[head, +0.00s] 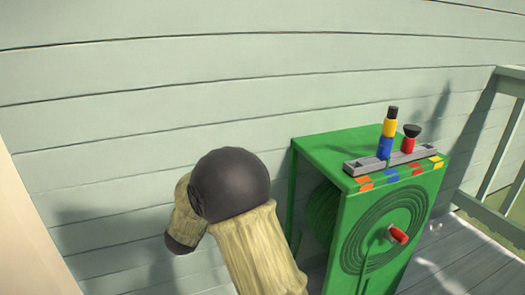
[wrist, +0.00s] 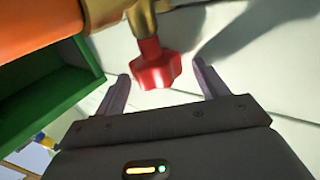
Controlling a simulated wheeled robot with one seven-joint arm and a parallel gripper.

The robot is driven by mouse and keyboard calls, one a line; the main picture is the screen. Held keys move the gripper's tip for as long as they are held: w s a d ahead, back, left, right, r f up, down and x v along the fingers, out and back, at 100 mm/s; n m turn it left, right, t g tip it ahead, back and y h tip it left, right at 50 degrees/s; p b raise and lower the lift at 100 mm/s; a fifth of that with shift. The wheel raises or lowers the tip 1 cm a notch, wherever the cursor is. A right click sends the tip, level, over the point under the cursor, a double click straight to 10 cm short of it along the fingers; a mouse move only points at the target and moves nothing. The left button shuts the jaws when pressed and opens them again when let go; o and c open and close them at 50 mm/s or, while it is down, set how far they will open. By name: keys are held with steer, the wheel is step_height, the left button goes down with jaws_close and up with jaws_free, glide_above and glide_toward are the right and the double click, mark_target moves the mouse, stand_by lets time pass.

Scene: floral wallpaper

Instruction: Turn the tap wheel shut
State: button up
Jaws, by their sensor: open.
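The red tap wheel (wrist: 157,68) shows in the wrist view, on a red stem below a brass tap body (wrist: 139,16). My gripper (wrist: 162,72) is open, with one finger to the left of the wheel and one to the right. A gap shows on both sides, wider on the right; I cannot tell the exact depth of the fingers against the wheel. In the head view neither the tap nor my gripper shows; my arm fills the lower middle.
A green hose reel cabinet (head: 375,185) stands right of my arm, with a red crank knob (head: 398,235) and a grey tray (head: 362,166) of nozzles on top. An orange part (wrist: 45,25) lies close at upper left in the wrist view. Pale board siding (head: 150,100) is behind.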

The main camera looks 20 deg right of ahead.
steer(key=shift+d+f+n+t+y+b, duration=0.15)
steer(key=shift+n+t+y+b, duration=0.25)
steer(key=shift+y+b, duration=0.25)
steer(key=shift+d+f+n+t+y+b, duration=0.15)
steer(key=shift+n+t+y+b, duration=0.15)
steer(key=shift+n+y+b, duration=0.25)
steer(key=shift+s+d+r+n+t+y+b, duration=0.2)
steer(key=shift+n+t+y+b, duration=0.1)
steer(key=shift+n+y+b, duration=0.25)
steer(key=shift+n+t+y+b, duration=0.5)
steer(key=shift+n+y+b, duration=0.3)
steer(key=shift+y, duration=0.85)
steer(key=shift+d+r+n+y, duration=0.1)
steer(key=shift+d+n+y, duration=0.1)
steer(key=shift+n+y, duration=1)
